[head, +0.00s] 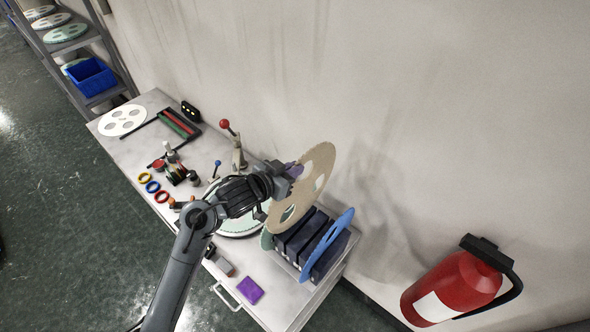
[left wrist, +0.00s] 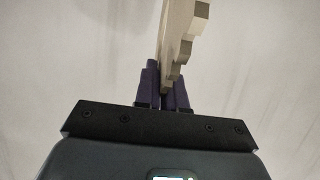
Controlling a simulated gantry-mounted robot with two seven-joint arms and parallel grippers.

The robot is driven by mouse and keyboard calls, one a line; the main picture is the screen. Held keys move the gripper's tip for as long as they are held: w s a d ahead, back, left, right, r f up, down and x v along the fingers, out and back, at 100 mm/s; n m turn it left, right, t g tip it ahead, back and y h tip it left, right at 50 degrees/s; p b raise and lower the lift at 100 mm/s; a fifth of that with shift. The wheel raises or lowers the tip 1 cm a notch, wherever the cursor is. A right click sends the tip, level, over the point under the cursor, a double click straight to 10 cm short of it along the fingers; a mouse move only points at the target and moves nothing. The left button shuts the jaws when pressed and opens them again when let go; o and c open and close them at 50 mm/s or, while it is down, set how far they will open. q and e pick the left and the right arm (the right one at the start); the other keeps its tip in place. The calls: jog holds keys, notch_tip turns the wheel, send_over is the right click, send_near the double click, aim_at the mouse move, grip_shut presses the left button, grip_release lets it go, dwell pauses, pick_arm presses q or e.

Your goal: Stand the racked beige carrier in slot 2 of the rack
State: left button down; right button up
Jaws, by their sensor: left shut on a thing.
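My left gripper (head: 293,171) is shut on the rim of the beige carrier (head: 317,160), a thin disc with large holes. The carrier is held upright and slightly tilted, over the left part of the rack (head: 300,238). In the left wrist view the carrier (left wrist: 174,40) shows edge-on between the purple fingers of the gripper (left wrist: 166,88). The rack has dark upright blocks. A blue carrier (head: 328,243) stands in its right part, and the edge of a green carrier (head: 267,240) shows at its left end. The beige carrier's lower edge is near the blocks; I cannot tell whether it touches. Slot numbers are not readable.
A round plate (head: 233,222) lies left of the rack, partly behind my arm. A red-knobbed lever (head: 225,125) stands behind it. A purple block (head: 250,290) lies at the front edge. A white carrier (head: 122,120) lies at the far left. A wall runs behind the table.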

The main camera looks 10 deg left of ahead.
pick_arm(q)
jog(key=shift+r, duration=0.15)
jog(key=shift+p, duration=0.4)
jog(key=shift+f+b, duration=1.75)
jog(key=shift+f, duration=1.2)
jog(key=shift+p, duration=0.3)
jog(key=shift+p, duration=0.35)
jog(key=shift+p, duration=0.35)
